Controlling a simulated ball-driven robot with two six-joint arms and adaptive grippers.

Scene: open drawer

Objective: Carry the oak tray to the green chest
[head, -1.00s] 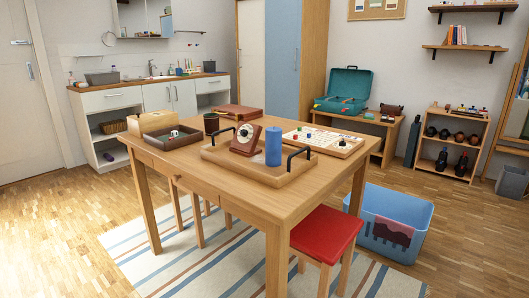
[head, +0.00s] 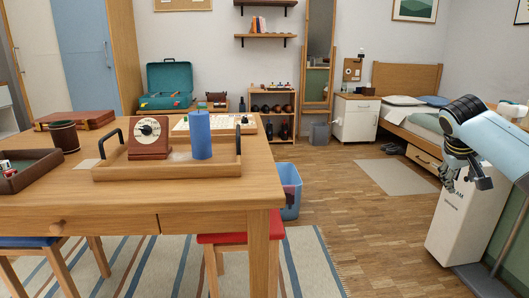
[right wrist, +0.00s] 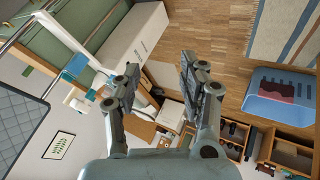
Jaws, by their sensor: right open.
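The oak tray (head: 120,172) stands on the wooden table at left in the head view, with a black handle at each end. On it are a brown box with a round dial (head: 149,138) and an upright blue cylinder (head: 201,136). The green chest (head: 169,82), teal with its lid open, stands on a low wooden bench at the back, beyond the table. My right gripper (head: 458,180) is at the right of the head view, far from the tray. In the right wrist view its jaws (right wrist: 156,78) are open and empty. My left gripper is out of view.
The table (head: 130,220) also holds a dark tray (head: 28,177), a brown cup (head: 64,136) and a board with small pieces (head: 180,125). A red stool (head: 222,238) and a blue bin (head: 288,190) stand by the table. The floor (head: 350,225) right of it is open.

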